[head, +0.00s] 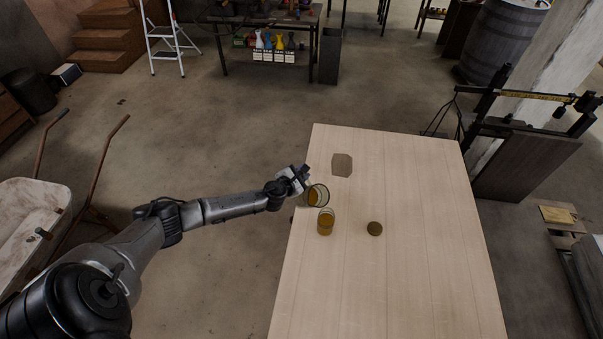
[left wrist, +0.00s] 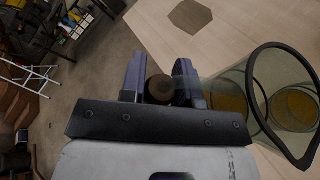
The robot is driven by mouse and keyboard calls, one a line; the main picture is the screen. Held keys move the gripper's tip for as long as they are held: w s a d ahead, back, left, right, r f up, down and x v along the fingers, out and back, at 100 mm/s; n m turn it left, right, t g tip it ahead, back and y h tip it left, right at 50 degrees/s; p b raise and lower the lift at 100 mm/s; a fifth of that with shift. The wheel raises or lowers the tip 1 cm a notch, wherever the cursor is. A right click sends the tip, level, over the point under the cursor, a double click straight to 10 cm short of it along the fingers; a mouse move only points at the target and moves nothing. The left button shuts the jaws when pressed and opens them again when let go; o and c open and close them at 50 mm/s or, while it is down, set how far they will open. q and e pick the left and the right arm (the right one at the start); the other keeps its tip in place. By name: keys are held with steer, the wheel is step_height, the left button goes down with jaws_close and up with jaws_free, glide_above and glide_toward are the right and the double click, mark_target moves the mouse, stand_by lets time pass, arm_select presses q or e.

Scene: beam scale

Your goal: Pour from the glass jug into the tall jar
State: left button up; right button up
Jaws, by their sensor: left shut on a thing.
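The glass jug (head: 319,192) is clear and holds some amber liquid. My left gripper (head: 303,178) is shut on its handle (left wrist: 160,90), at the left edge of the table. The jug looks tilted, its mouth toward the tall jar. The tall jar (head: 326,223) is clear glass, stands on the table just below the jug in the head view, and holds amber liquid. In the left wrist view the jug's dark-edged rim (left wrist: 254,92) is at the right, with glass and amber liquid overlapping behind it. I cannot tell whether liquid is flowing. My right gripper is not in view.
A pale wooden table (head: 415,280) bears everything. A brownish hexagonal piece (head: 342,164) lies flat behind the jug. A small round dark-topped object (head: 375,228) sits right of the jar. The table's front and right are clear. A beam scale (head: 525,140) stands beyond the right edge.

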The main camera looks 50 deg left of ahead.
arm_select(q)
steer(key=shift+r, duration=0.1)
jaws_close()
step_height(320, 180, up, 3)
steer(key=p, duration=0.2)
steer(key=shift+p, duration=0.4)
steer(key=shift+r+p, duration=0.9)
steer(key=shift+r, duration=1.1)
